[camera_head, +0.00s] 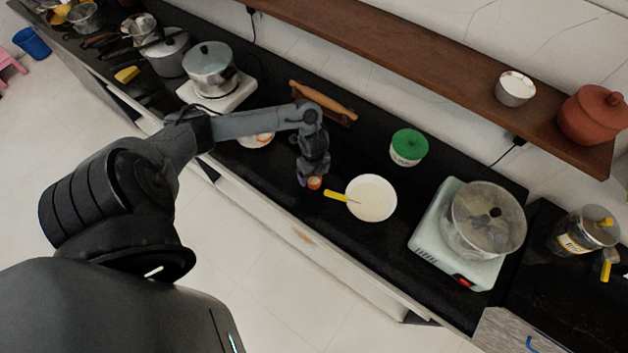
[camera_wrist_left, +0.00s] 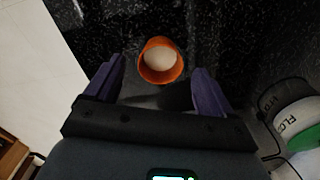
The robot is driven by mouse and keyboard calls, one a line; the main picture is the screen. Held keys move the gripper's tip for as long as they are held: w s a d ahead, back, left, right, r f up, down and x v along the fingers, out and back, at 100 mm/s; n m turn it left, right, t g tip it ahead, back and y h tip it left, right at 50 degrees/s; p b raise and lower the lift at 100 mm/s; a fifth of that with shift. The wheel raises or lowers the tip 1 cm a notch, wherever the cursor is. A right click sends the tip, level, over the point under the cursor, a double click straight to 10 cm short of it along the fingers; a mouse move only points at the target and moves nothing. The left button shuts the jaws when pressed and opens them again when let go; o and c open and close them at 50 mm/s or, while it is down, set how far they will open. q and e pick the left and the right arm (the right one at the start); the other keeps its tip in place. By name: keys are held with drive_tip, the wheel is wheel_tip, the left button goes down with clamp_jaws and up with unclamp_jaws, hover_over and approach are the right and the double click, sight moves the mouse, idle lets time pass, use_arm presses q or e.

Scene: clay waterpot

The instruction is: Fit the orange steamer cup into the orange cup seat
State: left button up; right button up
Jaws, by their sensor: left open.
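A small orange cup (camera_head: 314,183) sits on the black counter near its front edge, just beside my left gripper (camera_head: 306,175). In the left wrist view the orange cup (camera_wrist_left: 161,72) shows its round mouth with a pale inside, ahead of and between my purple fingertips. The fingers are apart, and the cup does not appear to be held. A white item with an orange part (camera_head: 262,138) stands behind my left arm and is partly hidden; I cannot tell whether it is the orange cup seat. My right gripper is not in view.
A pale bowl (camera_head: 371,198) with a yellow-handled utensil lies right of the gripper. A green-lidded tub (camera_head: 408,147) stands behind it. A hotplate (camera_head: 440,240) with a glass-lidded pot is farther right. A brown wooden item (camera_head: 323,103) lies behind; a shelf (camera_head: 440,62) runs above.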

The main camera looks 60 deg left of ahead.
sight(314, 179)
use_arm(q)
drive_tip(key=shift+f, duration=2.1)
drive_tip(key=c, duration=1)
